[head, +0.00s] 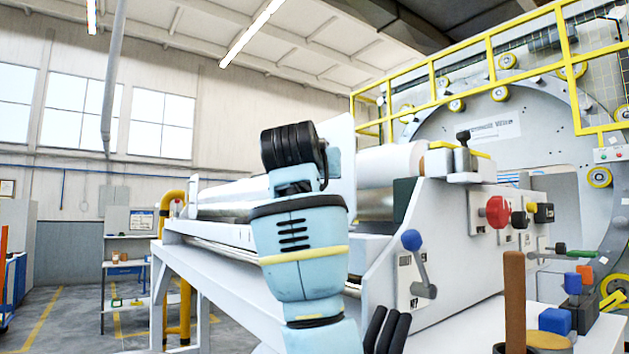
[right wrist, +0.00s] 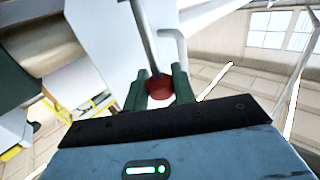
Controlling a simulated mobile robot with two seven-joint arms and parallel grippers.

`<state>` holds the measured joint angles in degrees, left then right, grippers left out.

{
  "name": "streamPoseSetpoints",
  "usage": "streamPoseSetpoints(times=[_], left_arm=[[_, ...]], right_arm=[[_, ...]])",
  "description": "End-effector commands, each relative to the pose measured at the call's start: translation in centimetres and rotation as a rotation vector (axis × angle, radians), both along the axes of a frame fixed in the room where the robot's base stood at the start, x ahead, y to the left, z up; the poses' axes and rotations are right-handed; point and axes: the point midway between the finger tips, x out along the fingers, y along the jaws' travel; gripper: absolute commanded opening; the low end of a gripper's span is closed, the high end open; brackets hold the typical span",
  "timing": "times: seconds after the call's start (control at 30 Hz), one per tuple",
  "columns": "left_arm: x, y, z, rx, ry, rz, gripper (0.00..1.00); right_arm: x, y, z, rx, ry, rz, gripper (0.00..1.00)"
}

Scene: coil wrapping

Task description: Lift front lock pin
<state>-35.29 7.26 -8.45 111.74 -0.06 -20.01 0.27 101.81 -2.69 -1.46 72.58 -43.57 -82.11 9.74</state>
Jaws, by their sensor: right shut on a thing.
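In the right wrist view my right gripper (right wrist: 160,88) has its two dark green fingers closed on the sides of a red knob (right wrist: 158,90). A straight grey rod (right wrist: 146,35) runs up from the knob; this looks like the lock pin. A white panel (right wrist: 110,35) stands behind the rod. In the head view a light blue arm of mine rises in the middle, and neither gripper's fingertips can be made out. The knob and rod are not visible there. Whether the pin sits in its hole or is clear of it cannot be told.
The white machine (head: 470,205) carries a pale roll (head: 388,163), a red button (head: 498,212) and a blue-knobbed lever (head: 411,240). A brown stick (head: 515,300) and a blue block (head: 555,321) stand at the lower right. A yellow railing (head: 460,52) runs above.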

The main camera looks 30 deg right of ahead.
Motion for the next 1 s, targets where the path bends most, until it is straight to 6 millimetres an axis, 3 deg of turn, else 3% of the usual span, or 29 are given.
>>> streamPoseSetpoints(times=[0.1, 0.4, 0.43, 0.57, 0.87, 1.0], left_arm=[[0.04, 0.0, 0.03, 0.0, -0.001, 0.0, 0.36], [0.08, 0.01, 0.08, 0.0, -0.002, 0.0, 0.36], [0.09, 0.0, 0.08, 0.0, -0.002, 0.0, 0.36], [0.09, 0.0, 0.08, 0.0, -0.002, -0.001, 0.36], [0.04, 0.01, 0.03, 0.0, -0.001, 0.0, 0.36], [-0.04, 0.02, -0.07, 0.0, 0.002, 0.0, 0.36]], right_arm=[[-0.08, 0.04, 1.02, -0.001, -0.002, 0.001, 0.0], [-0.23, 0.03, 1.36, -0.002, -0.009, 0.001, 0.0], [-0.25, 0.03, 1.38, -0.002, -0.009, 0.001, 0.3], [-0.23, 0.02, 1.32, -0.002, -0.007, 0.0, 0.46], [-0.18, 0.11, 1.11, 0.0, -0.004, 0.0, 0.46], [-1.04, 0.92, 1.11, 0.0, -0.005, 0.001, 0.46]])
